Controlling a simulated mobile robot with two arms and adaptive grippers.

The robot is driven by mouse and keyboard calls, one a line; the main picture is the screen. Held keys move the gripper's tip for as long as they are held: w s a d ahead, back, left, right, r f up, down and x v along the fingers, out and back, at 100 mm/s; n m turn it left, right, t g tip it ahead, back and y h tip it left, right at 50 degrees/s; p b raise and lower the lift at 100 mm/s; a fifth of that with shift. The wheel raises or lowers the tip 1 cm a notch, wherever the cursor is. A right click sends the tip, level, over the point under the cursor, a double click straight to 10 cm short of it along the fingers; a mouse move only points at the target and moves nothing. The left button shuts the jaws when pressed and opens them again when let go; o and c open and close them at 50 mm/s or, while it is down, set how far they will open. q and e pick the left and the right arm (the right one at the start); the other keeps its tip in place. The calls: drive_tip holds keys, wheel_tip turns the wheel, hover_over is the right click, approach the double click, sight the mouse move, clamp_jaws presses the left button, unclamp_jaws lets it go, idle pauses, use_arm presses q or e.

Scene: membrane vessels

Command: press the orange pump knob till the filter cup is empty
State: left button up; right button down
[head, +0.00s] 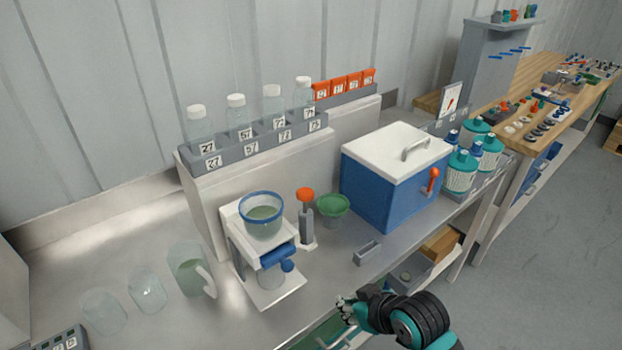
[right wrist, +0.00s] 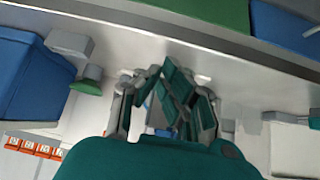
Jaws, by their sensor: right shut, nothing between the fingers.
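The orange pump knob (head: 305,194) sits on top of a grey upright pump, just right of the filter stand (head: 236,240). The clear filter cup (head: 262,226) with a blue rim stands on the stand and has pale greenish liquid in it. A blue valve (head: 277,257) shows below the cup. My right gripper (head: 346,308) is shut and empty near the bench's front edge, in front of and to the right of the pump, apart from it. Its closed fingers fill the middle of the right wrist view (right wrist: 168,92), where I cannot make out the knob. My left gripper is out of view.
A green cup (head: 333,206) stands right of the pump, with a blue cooler box (head: 394,180) beyond it. A small grey holder (head: 367,253) lies near the front edge. A jug (head: 190,270) and clear vessels stand left. A rack of bottles (head: 255,142) is behind.

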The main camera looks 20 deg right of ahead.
drive_tip(key=w+d+r+t+y, duration=0.2)
drive_tip(key=w+r+t, duration=0.4)
drive_tip(key=w+r, duration=1)
wheel_tip(320, 180, up, 3)
drive_tip(key=shift+d+r+n+y, duration=0.2)
drive_tip(key=shift+d+n+y, duration=0.2)
drive_tip(key=shift+d, duration=0.25)
drive_tip(key=shift+w, duration=0.1)
drive_tip(key=p, duration=0.3)
hover_over(311, 194)
drive_tip(key=shift+w+a+f, duration=0.1)
drive_tip(key=shift+f, duration=0.5)
drive_tip(key=shift+w+a+f, duration=0.1)
drive_tip(key=shift+f, duration=0.5)
wheel_tip(311, 194, down, 3)
drive_tip(key=shift+s+d+r+p, duration=0.1)
drive_tip(key=shift+s+d+p, duration=0.05)
drive_tip(key=shift+p, duration=0.25)
drive_tip(key=shift+s+f, duration=0.15)
drive_tip(key=shift+f, duration=0.5)
